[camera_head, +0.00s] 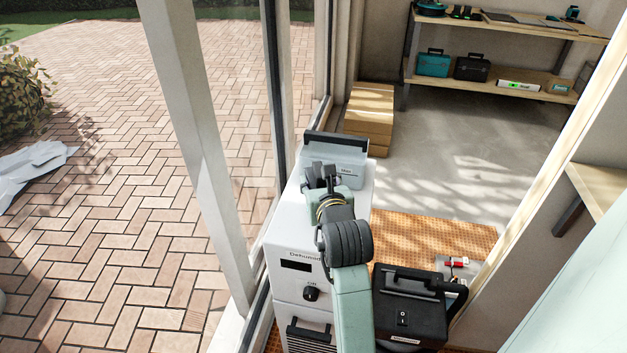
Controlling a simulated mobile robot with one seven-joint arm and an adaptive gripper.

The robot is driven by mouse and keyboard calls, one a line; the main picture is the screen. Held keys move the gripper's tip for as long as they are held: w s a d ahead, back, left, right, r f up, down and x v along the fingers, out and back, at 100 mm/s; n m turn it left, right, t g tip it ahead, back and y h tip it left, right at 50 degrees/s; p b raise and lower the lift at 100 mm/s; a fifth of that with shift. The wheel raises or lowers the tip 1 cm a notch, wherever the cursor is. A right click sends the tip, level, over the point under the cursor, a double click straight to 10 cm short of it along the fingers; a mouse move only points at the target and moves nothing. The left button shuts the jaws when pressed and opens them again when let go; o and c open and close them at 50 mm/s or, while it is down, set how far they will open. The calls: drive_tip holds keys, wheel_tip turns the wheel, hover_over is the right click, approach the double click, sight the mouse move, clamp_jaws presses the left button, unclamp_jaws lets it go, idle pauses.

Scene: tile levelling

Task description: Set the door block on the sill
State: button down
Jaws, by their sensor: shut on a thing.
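My gripper (322,176) is in the middle of the view, at the end of my pale green arm. Its dark fingers point away from the camera, over the top of a white dehumidifier. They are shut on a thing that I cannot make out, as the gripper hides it. I cannot pick out the door block anywhere in view. A pale sill (231,326) runs along the foot of the glazed door frame, left of the dehumidifier. My gripper is above and to the right of it.
The white dehumidifier (291,245) has a grey tank marked "Max" (350,172) with a dark handle. A black case (410,312) stands to its right on orange matting (440,236). Cardboard boxes (368,118) and shelves (500,72) stand behind. Grey floor is clear between them. Brick paving lies outside.

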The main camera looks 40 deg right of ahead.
sight(313, 172)
drive_tip(key=w, duration=0.1)
drive_tip(key=w+d, duration=0.1)
drive_tip(key=w, duration=0.1)
drive_tip(key=shift+p, duration=0.4)
drive_tip(key=shift+w, duration=0.35)
drive_tip(key=shift+d+f+p, duration=0.1)
drive_tip(key=shift+f+p, duration=0.3)
drive_tip(key=shift+f, duration=1.5)
drive_tip(key=shift+f, duration=0.1)
drive_tip(key=c, duration=1.4)
unclamp_jaws()
drive_tip(key=shift+f, duration=0.15)
drive_tip(key=o, duration=0.5)
drive_tip(key=shift+c, duration=0.2)
